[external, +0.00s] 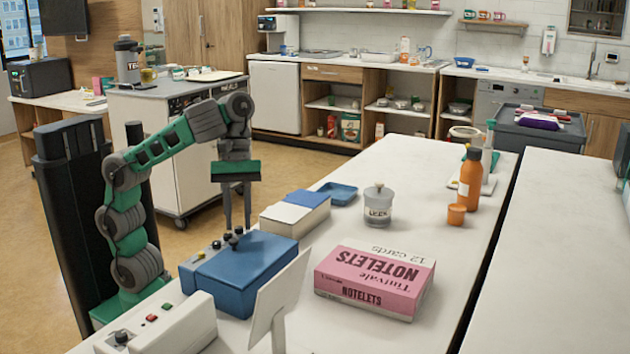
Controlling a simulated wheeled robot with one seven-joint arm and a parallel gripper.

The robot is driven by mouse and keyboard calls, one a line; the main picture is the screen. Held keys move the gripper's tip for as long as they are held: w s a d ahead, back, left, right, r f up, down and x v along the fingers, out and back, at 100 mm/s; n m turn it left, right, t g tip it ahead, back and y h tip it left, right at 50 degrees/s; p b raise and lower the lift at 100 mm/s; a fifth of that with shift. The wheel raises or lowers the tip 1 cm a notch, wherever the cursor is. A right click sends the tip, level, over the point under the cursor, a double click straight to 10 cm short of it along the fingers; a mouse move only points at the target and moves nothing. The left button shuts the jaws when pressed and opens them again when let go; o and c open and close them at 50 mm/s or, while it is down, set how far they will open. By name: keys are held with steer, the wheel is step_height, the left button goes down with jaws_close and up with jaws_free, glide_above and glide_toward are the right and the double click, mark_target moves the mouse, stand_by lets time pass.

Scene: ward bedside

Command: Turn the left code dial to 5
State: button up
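A blue box (258,272) stands on the white counter with small dark dials (232,242) on its top, toward the far left part. My gripper (237,228) points straight down over these dials, its two thin fingers a little apart with tips at about dial height. Whether the fingers touch or hold a dial cannot be told from this view. Another small dark knob (216,245) shows just left of the fingers. The dial markings and pointer settings are too small to read.
A pink notelets box (372,283) and a white upright card (280,297) stand right of the blue box. A white box with a black knob (120,338) is in front. A blue and white box (295,213), a lidded jar (377,206) and an orange bottle (470,181) stand behind.

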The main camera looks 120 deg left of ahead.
steer(key=p+v, duration=0.8)
steer(key=v, duration=0.1)
steer(key=s+a+f+m+g+y, duration=0.1)
steer(key=s+a+f+m+y, duration=0.1)
steer(key=f, duration=0.8)
steer(key=s+a+f+m+g+y, duration=0.2)
steer(key=s+a+f+m, duration=0.1)
steer(key=s+f+m, duration=0.3)
steer(key=s+a+f+m+g+y+p, duration=0.1)
steer(key=s+a+f+m+g+y, duration=0.1)
steer(key=s+f, duration=0.6)
step_height(320, 180, down, 7)
steer(key=a+m+y, duration=0.1)
steer(key=m, duration=0.1)
steer(key=shift+a+r+m, duration=0.2)
steer(key=shift+a+m, duration=0.1)
steer(key=shift+m, duration=0.1)
steer(key=shift+s, duration=0.15)
